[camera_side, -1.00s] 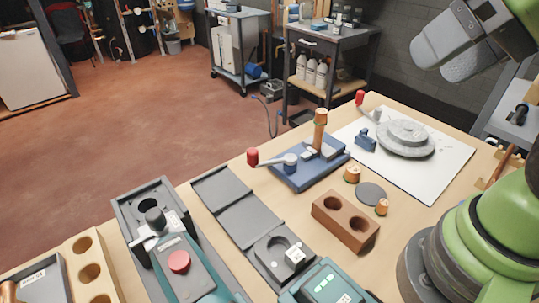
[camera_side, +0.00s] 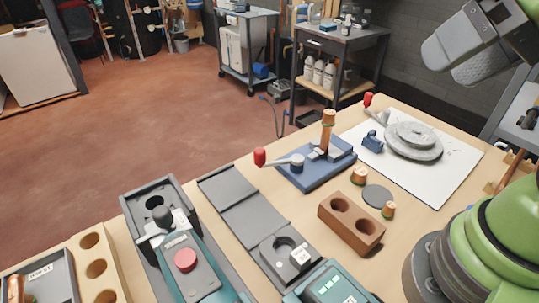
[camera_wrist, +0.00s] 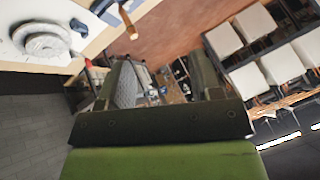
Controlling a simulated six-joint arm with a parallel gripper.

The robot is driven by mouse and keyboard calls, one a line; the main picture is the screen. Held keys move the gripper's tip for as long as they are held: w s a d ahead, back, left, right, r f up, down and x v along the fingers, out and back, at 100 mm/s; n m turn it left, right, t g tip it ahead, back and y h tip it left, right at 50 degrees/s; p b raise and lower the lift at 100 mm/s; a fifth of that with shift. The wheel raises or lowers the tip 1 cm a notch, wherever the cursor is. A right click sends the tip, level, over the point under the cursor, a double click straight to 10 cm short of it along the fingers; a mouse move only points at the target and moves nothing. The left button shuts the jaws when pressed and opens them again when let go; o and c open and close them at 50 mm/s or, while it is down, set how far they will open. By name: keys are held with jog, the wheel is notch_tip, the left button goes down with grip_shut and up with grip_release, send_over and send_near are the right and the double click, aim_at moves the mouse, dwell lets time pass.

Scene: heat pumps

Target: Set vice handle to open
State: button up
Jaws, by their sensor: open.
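The vice (camera_side: 316,172) has a blue base and lies on the wooden bench in the side view. Its handle (camera_side: 260,157) is a lever with a red knob, pointing left from a grey pivot. An upright copper-coloured cylinder (camera_side: 327,130) stands at the vice's jaws. In the wrist view the cylinder (camera_wrist: 128,24) and part of the blue base (camera_wrist: 106,8) show at the top. My gripper (camera_side: 468,52) is high at the upper right, well above and apart from the vice. In the wrist view its fingers (camera_wrist: 165,85) are apart with nothing held between them.
A white mat (camera_side: 450,180) bears a grey round fixture (camera_side: 413,141), with a second red-knobbed lever (camera_side: 368,100) beside it. A brown two-hole block (camera_side: 350,222), short copper pieces (camera_side: 359,176) and a dark disc (camera_side: 377,195) lie nearer. Grey trays (camera_side: 245,218) and a teal machine (camera_side: 187,268) are left.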

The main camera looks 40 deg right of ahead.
jog(key=shift+c, duration=0.6)
jog(key=n+g+h, duration=0.2)
jog(key=n+g, duration=0.5)
jog(key=n, duration=0.3)
send_over(260, 150)
notch_tip(260, 150, down, 15)
jog(key=shift+s+r, duration=0.1)
notch_tip(260, 150, down, 10)
jog(key=shift+f, duration=0.1)
